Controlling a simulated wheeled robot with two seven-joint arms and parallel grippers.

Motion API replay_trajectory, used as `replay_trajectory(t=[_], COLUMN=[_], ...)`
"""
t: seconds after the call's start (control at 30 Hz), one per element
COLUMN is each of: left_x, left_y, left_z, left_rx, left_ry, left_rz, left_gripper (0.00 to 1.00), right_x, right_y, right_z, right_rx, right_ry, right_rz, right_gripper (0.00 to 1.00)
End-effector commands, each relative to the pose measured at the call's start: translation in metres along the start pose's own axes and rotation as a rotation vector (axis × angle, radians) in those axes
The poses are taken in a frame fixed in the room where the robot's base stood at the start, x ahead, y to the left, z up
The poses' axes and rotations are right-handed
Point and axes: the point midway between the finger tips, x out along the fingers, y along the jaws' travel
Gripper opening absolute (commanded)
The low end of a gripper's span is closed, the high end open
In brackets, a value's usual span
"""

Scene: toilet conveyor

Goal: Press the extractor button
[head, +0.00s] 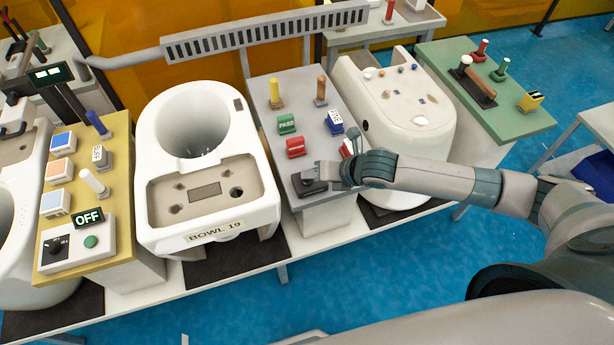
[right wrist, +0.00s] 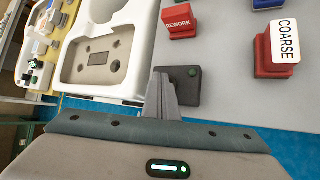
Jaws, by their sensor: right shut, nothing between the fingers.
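A dark square box (right wrist: 187,90) with a small round green spot (right wrist: 192,72) sits on the grey stand in the right wrist view. In the head view the dark box (head: 305,186) is partly hidden by my right gripper (head: 318,180). The fingers (right wrist: 162,88) are shut and empty, over the box's left side and left of the green spot; I cannot tell whether they touch the box. A white control box (head: 75,247) at the left carries a black knob, a round green button (head: 90,242) and an OFF sign (head: 88,218). No readable label says extractor. My left gripper is not in view.
On the grey stand are a red REWORK block (right wrist: 180,22), a red COARSE block (right wrist: 276,48), a green PASS block (head: 287,123) and yellow and brown pegs. White toilet bowl 19 (head: 262,195) stands left of it, another white unit (head: 440,135) right. A slotted duct (head: 260,32) runs behind.

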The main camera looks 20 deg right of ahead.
Motion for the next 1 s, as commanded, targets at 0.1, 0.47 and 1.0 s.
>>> replay_trajectory(t=[0.1, 0.47, 1.0], left_x=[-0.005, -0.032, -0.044], left_y=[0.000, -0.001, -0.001], left_z=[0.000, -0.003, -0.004], left_rx=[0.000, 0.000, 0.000], left_ry=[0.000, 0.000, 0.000], left_rz=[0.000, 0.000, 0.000], left_gripper=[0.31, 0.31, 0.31], right_x=[-0.004, -0.025, -0.042], right_y=[0.002, 0.018, 0.031], right_z=[0.003, 0.019, 0.031], right_rx=[-0.001, -0.002, -0.001], right_ry=[-0.001, -0.002, -0.001], right_rz=[-0.001, 0.000, 0.000], right_gripper=[0.00, 0.00, 0.00])
